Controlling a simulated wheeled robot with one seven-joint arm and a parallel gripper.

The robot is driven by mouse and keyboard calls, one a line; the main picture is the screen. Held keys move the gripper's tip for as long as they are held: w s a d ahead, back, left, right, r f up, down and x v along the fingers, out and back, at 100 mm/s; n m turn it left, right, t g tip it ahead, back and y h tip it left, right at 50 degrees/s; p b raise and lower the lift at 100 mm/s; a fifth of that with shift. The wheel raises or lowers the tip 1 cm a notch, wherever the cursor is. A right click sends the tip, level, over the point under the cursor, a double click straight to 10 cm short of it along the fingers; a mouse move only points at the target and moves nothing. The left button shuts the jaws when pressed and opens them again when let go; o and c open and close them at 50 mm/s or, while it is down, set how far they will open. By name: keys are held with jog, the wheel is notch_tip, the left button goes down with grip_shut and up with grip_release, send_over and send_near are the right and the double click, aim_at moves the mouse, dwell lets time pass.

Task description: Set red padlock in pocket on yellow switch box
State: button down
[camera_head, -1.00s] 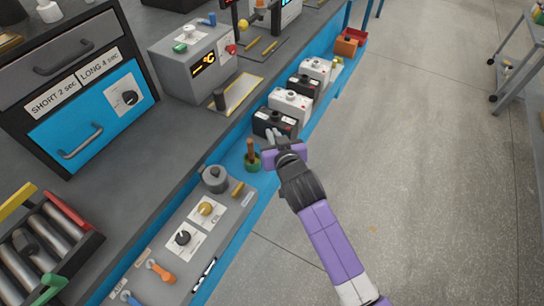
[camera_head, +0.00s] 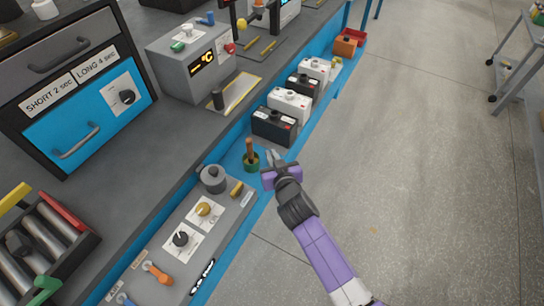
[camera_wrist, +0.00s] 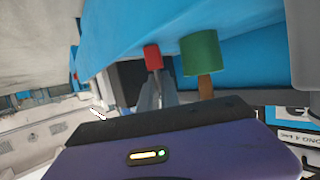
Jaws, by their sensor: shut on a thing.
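My gripper (camera_head: 273,158) is beside the blue lower shelf, just right of the green cup and in front of the nearest black battery. In the wrist view its grey fingers (camera_wrist: 152,88) are shut on a small red piece (camera_wrist: 152,57), held at the fingertips. Only its plain red end shows, so its shape as a padlock cannot be confirmed. In the head view this piece is too small or hidden to see. I cannot make out a yellow switch box or its pocket in either view.
A green cup (camera_head: 251,163) with a brown handle stands on the blue shelf, close to my fingers; it also shows in the wrist view (camera_wrist: 200,53). A black battery (camera_head: 273,128) and a white battery (camera_head: 290,105) lead a row. A knob panel (camera_head: 205,211) is at left. Open floor lies right.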

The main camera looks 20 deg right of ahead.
jog(key=c, duration=2)
grip_release()
jog(key=shift+f, duration=0.2)
jog(key=o, duration=0.4)
jog(key=shift+r, duration=0.1)
jog(key=shift+r, duration=0.15)
jog(key=v, duration=1.2)
jog(key=shift+s, duration=0.1)
